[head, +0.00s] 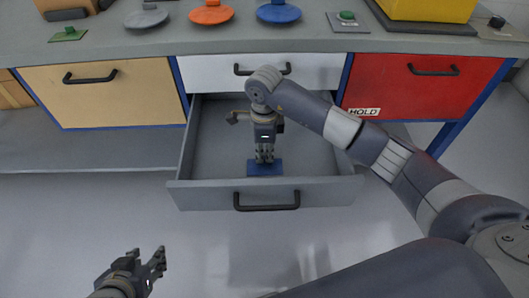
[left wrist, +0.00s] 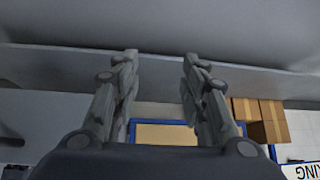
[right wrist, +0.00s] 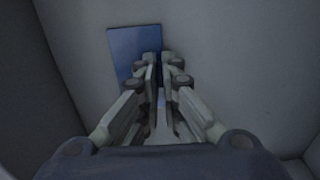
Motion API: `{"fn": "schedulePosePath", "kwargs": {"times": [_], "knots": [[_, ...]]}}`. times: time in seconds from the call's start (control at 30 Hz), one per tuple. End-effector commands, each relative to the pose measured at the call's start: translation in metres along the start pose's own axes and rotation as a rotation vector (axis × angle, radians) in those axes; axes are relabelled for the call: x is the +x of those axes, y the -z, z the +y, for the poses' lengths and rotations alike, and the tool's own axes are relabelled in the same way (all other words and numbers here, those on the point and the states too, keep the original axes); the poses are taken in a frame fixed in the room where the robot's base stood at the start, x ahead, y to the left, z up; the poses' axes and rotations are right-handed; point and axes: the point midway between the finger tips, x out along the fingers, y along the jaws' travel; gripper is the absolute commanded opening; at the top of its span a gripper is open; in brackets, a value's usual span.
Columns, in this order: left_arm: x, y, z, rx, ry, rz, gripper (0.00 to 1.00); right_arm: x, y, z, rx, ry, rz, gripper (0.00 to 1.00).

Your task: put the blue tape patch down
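The blue tape patch (head: 265,169) is a flat blue rectangle inside the open grey drawer (head: 213,150). It also shows past the fingertips in the right wrist view (right wrist: 128,45). My right gripper (head: 264,159) points down into the drawer. Its fingers are drawn close together at the patch's edge and appear shut on it; the contact itself is hidden. The patch is at or very near the drawer floor; I cannot tell whether it touches. My left gripper (head: 151,265) is open and empty, low in front of the drawer and to its left; its spread fingers show in the left wrist view (left wrist: 160,65).
The drawer's front has a dark handle (head: 266,201); its walls surround my right gripper closely. The counter (head: 300,40) above carries orange (head: 212,14) and blue (head: 279,13) knobbed discs. A red drawer marked HOLD (head: 425,85) is to the right. The floor at front is clear.

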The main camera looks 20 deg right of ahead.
Motion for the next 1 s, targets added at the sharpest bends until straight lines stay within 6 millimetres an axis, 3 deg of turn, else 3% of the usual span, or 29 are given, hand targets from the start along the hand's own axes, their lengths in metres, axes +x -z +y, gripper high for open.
{"fn": "schedulePosePath", "kwargs": {"times": [0.17,0.3,0.73,1.0], "knots": [[0.001,0.005,0.001,0.001,-0.002,0.025,0.4,0.002,0.0,0.0,0.0,0.0,0.0,0.0],[0.001,0.007,0.001,0.001,-0.002,0.029,0.4,0.002,0.0,0.0,0.001,0.0,0.0,0.25],[0.0,0.004,0.001,0.001,-0.002,0.013,0.4,-0.001,0.0,0.0,0.0,0.0,0.0,0.25],[-0.016,-0.046,-0.006,-0.007,0.012,-0.213,0.4,-0.042,0.001,-0.001,0.0,0.004,0.001,0.25]]}}
